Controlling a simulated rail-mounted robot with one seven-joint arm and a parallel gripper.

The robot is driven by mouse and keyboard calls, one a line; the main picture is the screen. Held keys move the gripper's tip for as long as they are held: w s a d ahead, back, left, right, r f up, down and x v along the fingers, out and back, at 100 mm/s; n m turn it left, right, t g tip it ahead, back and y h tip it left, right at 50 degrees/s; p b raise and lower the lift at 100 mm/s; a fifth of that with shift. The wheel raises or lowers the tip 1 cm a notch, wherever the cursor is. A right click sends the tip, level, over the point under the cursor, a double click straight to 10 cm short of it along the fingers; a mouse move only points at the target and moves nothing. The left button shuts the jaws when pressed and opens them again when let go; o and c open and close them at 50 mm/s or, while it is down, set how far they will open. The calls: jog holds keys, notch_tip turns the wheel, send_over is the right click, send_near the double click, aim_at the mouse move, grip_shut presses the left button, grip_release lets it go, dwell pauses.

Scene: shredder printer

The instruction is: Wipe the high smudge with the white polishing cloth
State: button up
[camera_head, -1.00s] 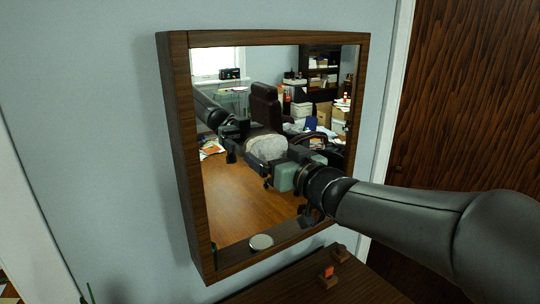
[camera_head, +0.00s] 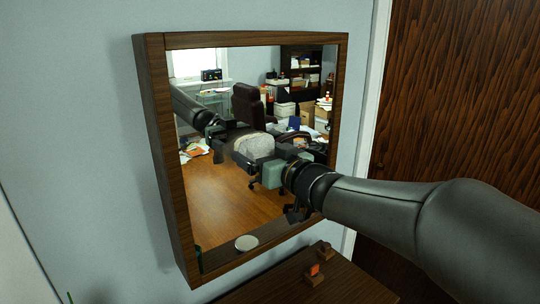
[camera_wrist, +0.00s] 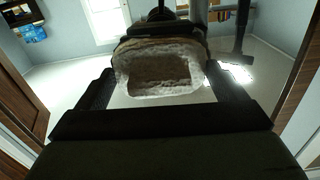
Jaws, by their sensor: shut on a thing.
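My gripper (camera_head: 250,158) is shut on the white polishing cloth (camera_head: 258,144), a pale, rough-textured pad. It is in front of the wood-framed mirror (camera_head: 160,170), near the middle of the glass. In the wrist view the cloth (camera_wrist: 160,70) sits between the two dark fingers. I cannot tell whether the cloth touches the glass. My arm's reflection shows at the glass's left. I cannot make out a high smudge; the gripper and cloth hide part of the glass. A pale round patch or disc (camera_head: 246,242) shows at the mirror's bottom edge.
A dark wooden surface (camera_head: 325,288) with small orange-and-brown items (camera_head: 314,271) lies below the mirror. A brown wooden door (camera_head: 455,90) stands at right. The office furniture in the glass is reflection. Bare blue wall (camera_head: 75,130) is at left.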

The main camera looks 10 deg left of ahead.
aim_at(266, 140)
jog(key=shift+s+a+b, duration=1.45)
jog(key=shift+s+a, duration=0.6)
jog(key=shift+a, duration=0.3)
jog(key=shift+s+a+f+b, duration=0.2)
jog(key=shift+s+a+b, duration=0.7)
jog(key=shift+b, duration=0.35)
jog(key=shift+s+a+r+b, duration=0.15)
jog(key=shift+s+a+b, duration=0.3)
jog(key=shift+b, duration=0.05)
jog(key=shift+d+r+p, duration=0.1)
jog(key=shift+r+p, duration=1.1)
jog(key=shift+w+d+r+p, duration=0.1)
jog(key=shift+w+d+p, duration=0.4)
jog(key=shift+p, duration=0.35)
jog(key=shift+w+d+p, duration=0.95)
jog(key=shift+p, duration=0.15)
jog(key=shift+w+d+p, duration=0.55)
jog(key=shift+d+p, duration=0.05)
jog(key=shift+p, duration=0.1)
jog(key=shift+w+d+f+p, duration=0.25)
jog(key=shift+w+d+p, duration=0.3)
jog(key=shift+w+d, duration=0.35)
jog(key=shift+w+d+r+p, duration=0.1)
jog(key=shift+w+d+p, duration=0.35)
jog(key=shift+w+d, duration=0.8)
jog(key=shift+d, duration=0.25)
jog(key=shift+a, duration=0.1)
